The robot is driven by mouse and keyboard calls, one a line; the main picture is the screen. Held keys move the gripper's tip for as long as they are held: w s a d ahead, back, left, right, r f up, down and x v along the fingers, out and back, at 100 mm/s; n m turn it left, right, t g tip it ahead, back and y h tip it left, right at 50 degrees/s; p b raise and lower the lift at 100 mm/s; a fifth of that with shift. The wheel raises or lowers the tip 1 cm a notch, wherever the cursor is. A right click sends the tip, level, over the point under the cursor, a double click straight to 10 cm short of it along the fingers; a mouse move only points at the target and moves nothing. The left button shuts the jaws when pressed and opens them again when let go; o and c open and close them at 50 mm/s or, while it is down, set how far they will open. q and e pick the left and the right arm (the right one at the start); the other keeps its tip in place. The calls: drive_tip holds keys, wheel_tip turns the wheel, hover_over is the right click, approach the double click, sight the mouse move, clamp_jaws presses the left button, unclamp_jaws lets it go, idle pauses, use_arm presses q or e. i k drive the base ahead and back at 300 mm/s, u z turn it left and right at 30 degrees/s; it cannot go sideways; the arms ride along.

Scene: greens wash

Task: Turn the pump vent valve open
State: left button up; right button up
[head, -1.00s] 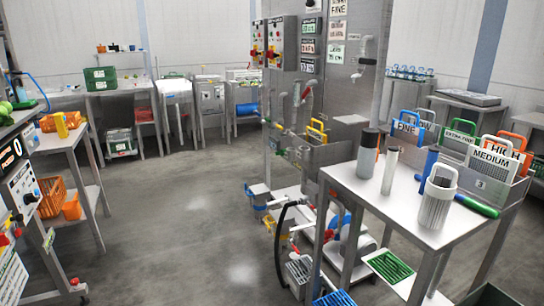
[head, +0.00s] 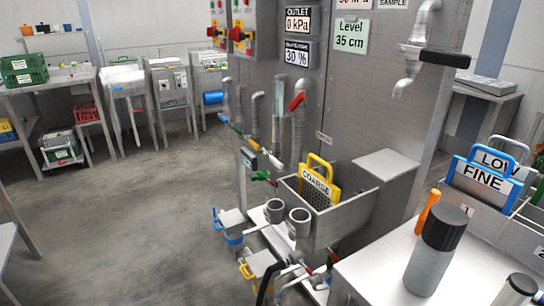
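Several small valves show on the steel pipework, and none carries a label I can read as pump vent. A red handle (head: 297,101) sits on an upright grey pipe. A green-handled valve (head: 262,176) is below it, beside the steel tank (head: 345,222). A blue-handled valve (head: 228,228) and a yellow-handled valve (head: 247,268) are low near the floor. Another red handle (head: 320,270) shows at the lower middle, partly hidden by the tank and hoses. Neither of my grippers is in view.
A yellow-handled COARSE screen (head: 318,180) stands in the tank. A steel table (head: 385,262) at the lower right bears a grey bottle with a black cap (head: 437,250). A panel sign reads OUTLET 0 kPa (head: 297,22). The floor (head: 130,210) at left is clear.

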sight(277, 163)
drive_tip(key=k, duration=0.5)
drive_tip(key=u, duration=1.1)
drive_tip(key=i, duration=1.4)
drive_tip(key=z, duration=0.15)
